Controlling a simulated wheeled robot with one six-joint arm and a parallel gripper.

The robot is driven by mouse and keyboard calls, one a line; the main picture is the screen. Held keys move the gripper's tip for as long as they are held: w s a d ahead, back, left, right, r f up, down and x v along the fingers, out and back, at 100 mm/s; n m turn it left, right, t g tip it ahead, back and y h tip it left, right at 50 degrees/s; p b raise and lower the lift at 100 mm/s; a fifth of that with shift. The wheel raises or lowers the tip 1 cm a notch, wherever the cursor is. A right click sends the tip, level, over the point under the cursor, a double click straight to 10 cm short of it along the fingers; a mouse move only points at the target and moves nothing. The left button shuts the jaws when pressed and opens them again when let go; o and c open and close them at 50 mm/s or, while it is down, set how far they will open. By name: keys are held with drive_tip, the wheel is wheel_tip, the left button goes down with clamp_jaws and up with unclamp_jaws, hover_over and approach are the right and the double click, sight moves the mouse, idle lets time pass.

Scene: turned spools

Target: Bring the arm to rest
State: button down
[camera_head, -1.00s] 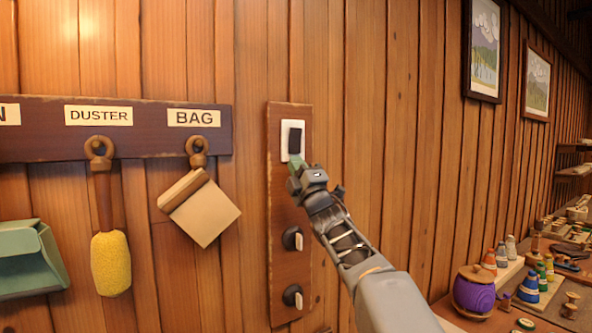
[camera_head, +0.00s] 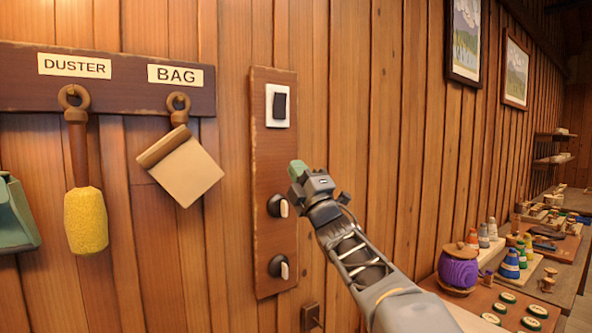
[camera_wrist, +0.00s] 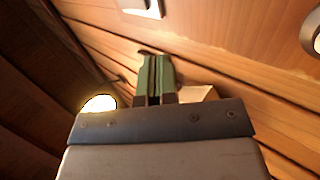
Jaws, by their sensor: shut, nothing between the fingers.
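My gripper (camera_head: 297,169) is shut and empty, its green fingertips in front of the wooden switch panel's right edge. In the wrist view its green fingers (camera_wrist: 155,77) lie side by side, pressed together. The switch panel (camera_head: 273,170) is fixed upright on the plank wall. A black rocker switch (camera_head: 280,106) on a white plate sits at its top, above and left of the fingertips and apart from them. Two round knobs with pale handles, the upper knob (camera_head: 278,205) and the lower knob (camera_head: 279,267), sit below. My arm reaches in from the lower right.
A rail (camera_head: 110,82) at left carries a yellow duster (camera_head: 86,218) and a tan bag (camera_head: 187,172) on pegs. A purple spool (camera_head: 458,268) and several small painted pieces stand on the bench at right. Two framed pictures hang above; the wall between is clear.

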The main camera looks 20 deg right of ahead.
idle(0.4)
drive_tip(key=w+d+f+m+g+h, duration=0.2)
drive_tip(key=d+f+m+g+h, duration=0.1)
drive_tip(key=f+m+h, duration=0.3)
drive_tip(key=w+d+f+m+g+h, duration=0.2)
drive_tip(key=f+m+g+h, duration=0.1)
drive_tip(key=f+m, duration=0.4)
drive_tip(key=s+f+m+g+h, duration=0.1)
drive_tip(key=s+f+m+g, duration=0.4)
drive_tip(key=f, duration=0.8)
drive_tip(key=s+a+f+m+g+y, duration=0.1)
drive_tip(key=s+a+f+g, duration=0.1)
drive_tip(key=s+f, duration=0.3)
drive_tip(key=s+a+f+m+g+y, duration=0.1)
drive_tip(key=s+a+f+g, duration=0.2)
drive_tip(key=s, duration=0.7)
drive_tip(key=s+a+f+m+g, duration=0.1)
drive_tip(key=s+a+f+g, duration=0.2)
drive_tip(key=s+f+g, duration=0.2)
drive_tip(key=s+f, duration=0.3)
drive_tip(key=shift+s+a+f+g+y, duration=0.15)
drive_tip(key=shift+a+g+y, duration=0.15)
drive_tip(key=shift+y, duration=0.1)
